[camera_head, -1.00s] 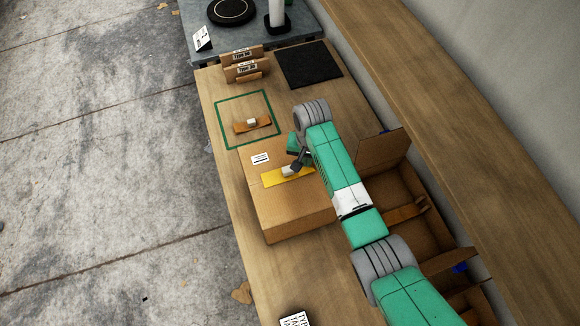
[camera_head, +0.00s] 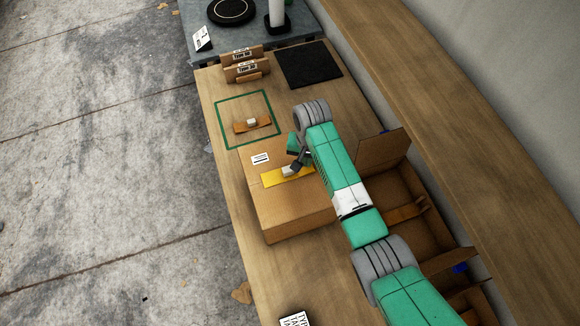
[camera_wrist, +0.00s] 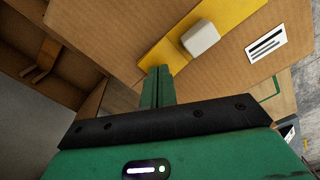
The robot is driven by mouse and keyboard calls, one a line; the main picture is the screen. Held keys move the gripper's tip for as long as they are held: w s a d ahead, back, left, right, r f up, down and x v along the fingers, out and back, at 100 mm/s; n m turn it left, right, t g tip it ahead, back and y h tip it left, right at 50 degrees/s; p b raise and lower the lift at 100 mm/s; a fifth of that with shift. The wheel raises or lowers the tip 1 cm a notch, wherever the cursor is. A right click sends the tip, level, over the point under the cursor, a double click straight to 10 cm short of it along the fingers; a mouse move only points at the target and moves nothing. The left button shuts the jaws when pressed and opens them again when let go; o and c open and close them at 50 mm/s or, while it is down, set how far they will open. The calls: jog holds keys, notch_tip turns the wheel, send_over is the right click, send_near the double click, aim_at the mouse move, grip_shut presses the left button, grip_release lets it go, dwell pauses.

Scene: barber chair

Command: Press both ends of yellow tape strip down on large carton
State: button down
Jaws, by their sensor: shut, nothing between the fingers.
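The large carton (camera_head: 288,215) stands on the wooden bench, closed, with a white label (camera_head: 260,158) on its top. The yellow tape strip (camera_head: 272,179) lies across the top, with a pale block (camera_wrist: 200,38) at its middle; the strip also shows in the wrist view (camera_wrist: 237,12). My gripper (camera_wrist: 157,72) is shut and empty. Its fingertips are over or at the strip's end nearer my gripper in the wrist view; I cannot tell whether they touch it. In the head view my arm hides the strip's right end.
Open cartons (camera_head: 400,190) with raised flaps stand right of the large carton, by the wall ledge. A green square outline (camera_head: 221,122) holds a small brown strip (camera_head: 239,129). Small labelled cartons (camera_head: 244,69) and a black mat (camera_head: 308,64) lie farther back.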

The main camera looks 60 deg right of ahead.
jog(key=shift+f+b, duration=0.45)
jog(key=shift+f, duration=0.4)
dwell(0.6)
notch_tip(320, 180, up, 7)
jog(key=p, duration=0.7)
